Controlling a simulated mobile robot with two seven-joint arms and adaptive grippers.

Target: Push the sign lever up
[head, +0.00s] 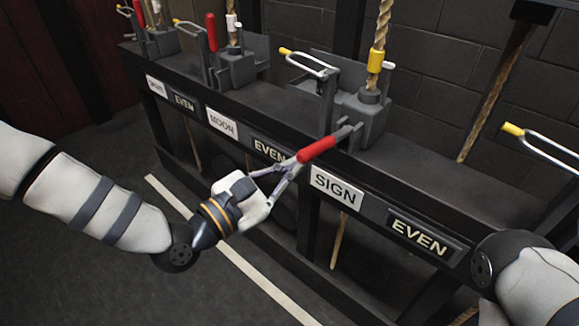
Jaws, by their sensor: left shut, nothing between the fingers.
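The sign lever (318,149) has a red handle and a grey metal shank. It sticks out from its dark grey rope-lock block, down towards me, above the white SIGN plate (336,187). My left gripper (287,172) is shut with nothing between its fingers. Its fingertips are at the lower outer end of the red handle, just below it; I cannot tell whether they touch. My right arm (520,275) shows at the lower right, but its gripper is out of view.
A long black rail (270,122) carries the rope locks. Farther left, other red levers (211,32) stand upright. Yellow-tipped wire loops (308,62) stick out near the ropes (380,35). An EVEN plate (419,236) is right of SIGN. The floor in front (120,270) is clear.

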